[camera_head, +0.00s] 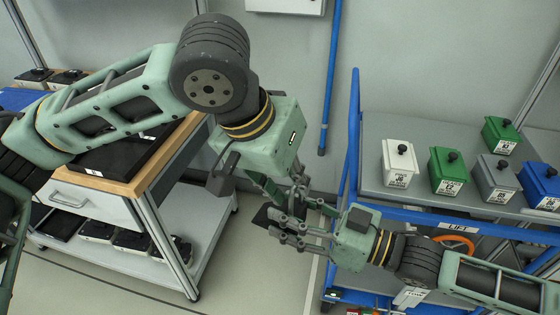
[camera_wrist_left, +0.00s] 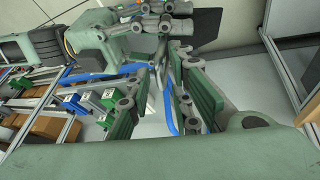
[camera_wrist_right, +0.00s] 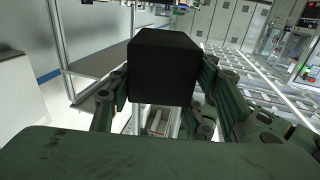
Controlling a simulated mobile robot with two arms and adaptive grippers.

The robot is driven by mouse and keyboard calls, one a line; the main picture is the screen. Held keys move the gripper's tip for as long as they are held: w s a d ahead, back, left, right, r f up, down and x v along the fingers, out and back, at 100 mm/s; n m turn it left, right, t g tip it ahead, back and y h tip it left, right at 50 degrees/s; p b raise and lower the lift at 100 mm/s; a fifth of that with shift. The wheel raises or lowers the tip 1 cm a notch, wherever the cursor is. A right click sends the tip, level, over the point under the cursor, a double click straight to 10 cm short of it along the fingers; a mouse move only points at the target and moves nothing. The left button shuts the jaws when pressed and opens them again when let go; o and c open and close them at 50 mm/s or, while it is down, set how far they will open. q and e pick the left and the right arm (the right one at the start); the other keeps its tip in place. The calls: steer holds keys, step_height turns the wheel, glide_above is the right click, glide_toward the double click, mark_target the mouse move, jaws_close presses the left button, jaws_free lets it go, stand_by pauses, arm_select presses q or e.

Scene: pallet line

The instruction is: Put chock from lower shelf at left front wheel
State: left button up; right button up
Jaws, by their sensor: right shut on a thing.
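A black block, apparently the chock (camera_wrist_right: 163,70), is between the fingers of my right gripper (camera_head: 288,230) and fills the middle of the right wrist view. In the head view a dark part of it (camera_head: 264,213) shows past the fingertips. It also shows at the top of the left wrist view (camera_wrist_left: 205,28). My left gripper (camera_head: 292,196) points down just above and beside the right one in the head view. I cannot make out the left front wheel.
A blue-framed cart (camera_head: 352,150) stands at the right, with white, green, grey and blue boxes on top. A workbench (camera_head: 142,185) with a lower shelf (camera_head: 180,262) stands at the left. Grey floor shows between bench and cart. An orange ring (camera_head: 455,242) is near the LIFT label.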

arm_select(q)
steer(key=shift+x, duration=1.2)
arm_select(e)
steer(key=shift+r, duration=0.1)
arm_select(q)
steer(key=shift+c, duration=0.6)
jaws_close()
steer(key=shift+r, duration=0.1)
arm_select(e)
steer(key=o, duration=1.4)
steer(key=shift+o, duration=0.2)
